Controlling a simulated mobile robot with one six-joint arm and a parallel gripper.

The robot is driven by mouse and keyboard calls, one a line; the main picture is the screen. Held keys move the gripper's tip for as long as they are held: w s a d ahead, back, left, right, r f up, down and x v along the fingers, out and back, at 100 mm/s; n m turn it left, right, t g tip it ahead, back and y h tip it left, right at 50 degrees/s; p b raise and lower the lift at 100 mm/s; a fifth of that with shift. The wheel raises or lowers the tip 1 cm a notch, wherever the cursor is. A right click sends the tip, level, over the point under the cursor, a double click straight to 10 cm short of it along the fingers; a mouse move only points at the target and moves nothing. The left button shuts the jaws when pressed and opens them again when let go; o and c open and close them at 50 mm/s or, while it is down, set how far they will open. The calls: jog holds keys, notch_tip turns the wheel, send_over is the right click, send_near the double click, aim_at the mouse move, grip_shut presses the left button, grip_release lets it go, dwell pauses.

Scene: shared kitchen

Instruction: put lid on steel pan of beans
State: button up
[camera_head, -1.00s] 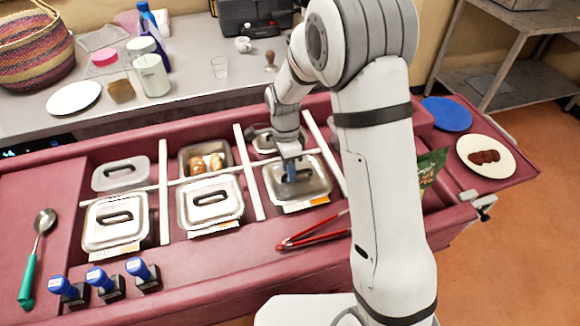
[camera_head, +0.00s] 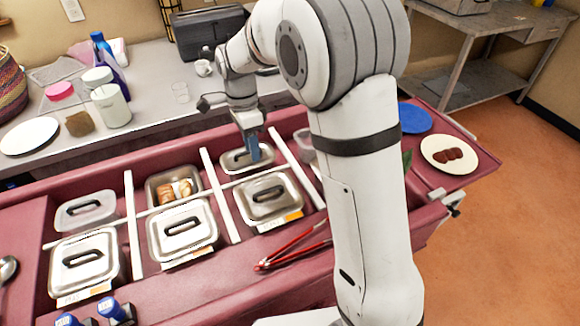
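My gripper (camera_head: 254,150) points down with blue fingertips, in front of or just over the back right steel lid (camera_head: 236,161). I cannot tell whether it touches that lid, nor whether the fingers are open or shut. A steel pan with a lid and dark handle (camera_head: 268,197) sits in the front right bay, with the lid seated on it. Lidded steel pans also sit in the front middle (camera_head: 182,231) and front left (camera_head: 85,265) bays. The back middle pan (camera_head: 173,187) is uncovered and holds brown and pale food. No beans are visible; contents under the lids are hidden.
A pale lid (camera_head: 86,211) lies at back left. Red tongs (camera_head: 292,248) lie on the counter's front ledge, with blue-topped stamps (camera_head: 112,310) further left. A plate with dark patties (camera_head: 449,155) and a blue disc (camera_head: 414,118) are at right. My arm blocks the right side.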

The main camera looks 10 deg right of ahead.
jog(key=s+d+r+n+t, duration=0.2)
jog(key=s+d+r+n, duration=0.5)
jog(key=s+d, duration=0.2)
jog(key=s+d+n+t, duration=0.1)
jog(key=s+d+n, duration=0.2)
jog(key=s, duration=0.3)
jog(key=s+d+n+t, duration=0.2)
jog(key=s+d+n, duration=0.1)
jog(key=s, duration=0.3)
jog(key=shift+s+d+f+n+y, duration=0.15)
jog(key=shift+s+f+n+y, duration=0.25)
jog(key=shift+n, duration=0.5)
jog(key=shift+w, duration=0.1)
